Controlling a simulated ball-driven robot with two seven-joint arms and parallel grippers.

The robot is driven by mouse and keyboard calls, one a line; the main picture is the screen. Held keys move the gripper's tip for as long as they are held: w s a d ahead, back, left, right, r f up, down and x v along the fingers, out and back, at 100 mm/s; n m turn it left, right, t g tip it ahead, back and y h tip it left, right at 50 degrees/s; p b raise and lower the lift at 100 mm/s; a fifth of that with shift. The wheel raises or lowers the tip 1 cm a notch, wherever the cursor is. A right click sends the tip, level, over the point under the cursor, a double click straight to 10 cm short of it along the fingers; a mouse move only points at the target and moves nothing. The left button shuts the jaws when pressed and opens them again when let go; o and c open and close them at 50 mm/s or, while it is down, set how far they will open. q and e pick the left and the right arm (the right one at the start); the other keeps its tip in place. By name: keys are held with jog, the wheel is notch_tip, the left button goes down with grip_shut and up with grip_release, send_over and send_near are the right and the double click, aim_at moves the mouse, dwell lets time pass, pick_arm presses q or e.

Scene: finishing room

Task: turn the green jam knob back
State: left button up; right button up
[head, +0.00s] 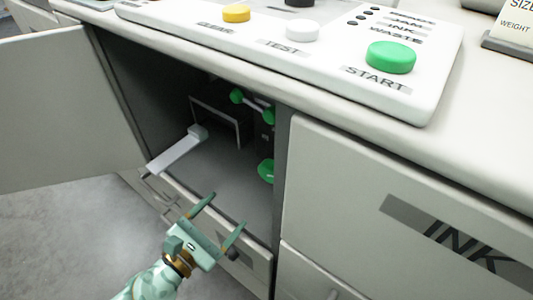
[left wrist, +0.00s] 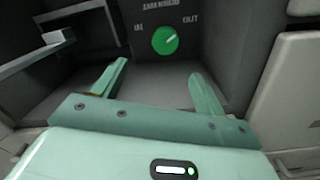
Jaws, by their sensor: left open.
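A round green knob (left wrist: 165,40) is on the dark back wall of the open compartment in the left wrist view. Its white mark points up and right, toward the word OUT; a shorter label is at its left. The line above is too blurred to read. A green knob (head: 266,171), seemingly the same one, shows partly behind the compartment's right edge in the head view. My left gripper (head: 227,210) is open and empty at the compartment's front, apart from the knob. Its fingers (left wrist: 160,72) point toward the knob's wall, below the knob. My right gripper is not in view.
The open door (head: 65,115) stands at the left. A pale lever (head: 178,150) juts from inside the compartment, left of my gripper. A bar with green ends (head: 253,106) is higher up. The INK panel (head: 400,215) closes off the right. The compartment floor (head: 215,180) is clear.

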pick_arm(q)
jog(key=m, duration=0.1)
jog(key=b, duration=0.1)
send_near(265, 176)
jog(key=shift+m, duration=0.4)
jog(key=x, duration=0.5)
jog(key=shift+w+d+r, duration=0.15)
jog(key=shift+w, duration=0.05)
jog(key=x, duration=0.3)
jog(key=shift+w+d+b, duration=0.15)
jog(key=shift+b, duration=0.25)
jog(key=shift+x, duration=0.95)
jog(key=shift+w+d+r, duration=0.1)
jog(key=shift+w+d, duration=0.05)
jog(key=shift+w, duration=0.05)
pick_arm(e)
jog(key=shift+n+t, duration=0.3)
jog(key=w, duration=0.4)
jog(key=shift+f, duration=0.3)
pick_arm(q)
jog(key=c, duration=0.9)
